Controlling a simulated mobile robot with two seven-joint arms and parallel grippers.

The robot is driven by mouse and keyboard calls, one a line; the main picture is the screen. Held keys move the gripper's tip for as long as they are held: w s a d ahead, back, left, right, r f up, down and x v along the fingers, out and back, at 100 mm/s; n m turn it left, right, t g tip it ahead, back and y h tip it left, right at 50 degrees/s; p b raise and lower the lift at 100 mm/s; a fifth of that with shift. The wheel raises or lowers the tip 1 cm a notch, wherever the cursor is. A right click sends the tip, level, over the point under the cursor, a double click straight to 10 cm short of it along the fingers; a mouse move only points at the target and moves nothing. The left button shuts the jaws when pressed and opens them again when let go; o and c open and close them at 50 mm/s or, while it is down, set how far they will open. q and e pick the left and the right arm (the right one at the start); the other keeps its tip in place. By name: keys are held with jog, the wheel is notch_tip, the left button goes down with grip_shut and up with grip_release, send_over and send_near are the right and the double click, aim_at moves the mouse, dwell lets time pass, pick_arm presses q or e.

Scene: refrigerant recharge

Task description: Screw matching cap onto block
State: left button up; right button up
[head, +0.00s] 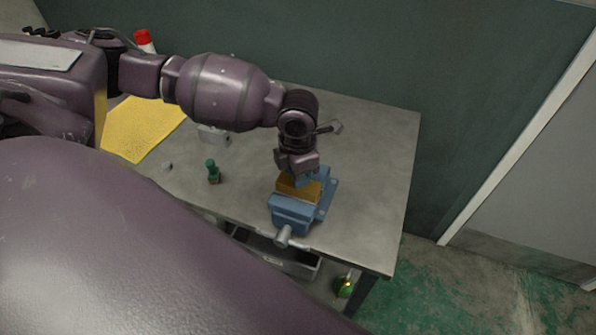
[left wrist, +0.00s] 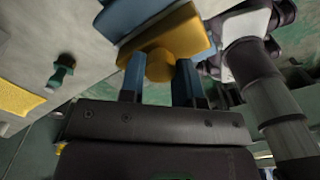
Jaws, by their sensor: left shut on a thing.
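A brass-yellow block (head: 291,189) is clamped in the blue vise (head: 291,211) near the table's front right. My left gripper (head: 303,178) is directly above the block, pointing down. In the left wrist view its two blue fingers (left wrist: 158,78) are shut on a round brass-coloured cap (left wrist: 160,65). The cap lies against the face of the block (left wrist: 176,31), touching or almost touching it; I cannot tell whether its thread is engaged. My right gripper is not in view.
A yellow cloth (head: 140,128), a small grey piece (head: 167,166), a pale grey block (head: 214,135) and a red-topped container (head: 143,38) are on the left. The vise handle (head: 284,237) projects past the front edge. A grey bin (head: 301,262) is below. The table's right side is clear.

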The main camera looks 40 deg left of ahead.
pick_arm(q)
jog(key=shift+m, duration=2)
jog(key=o, duration=1.3)
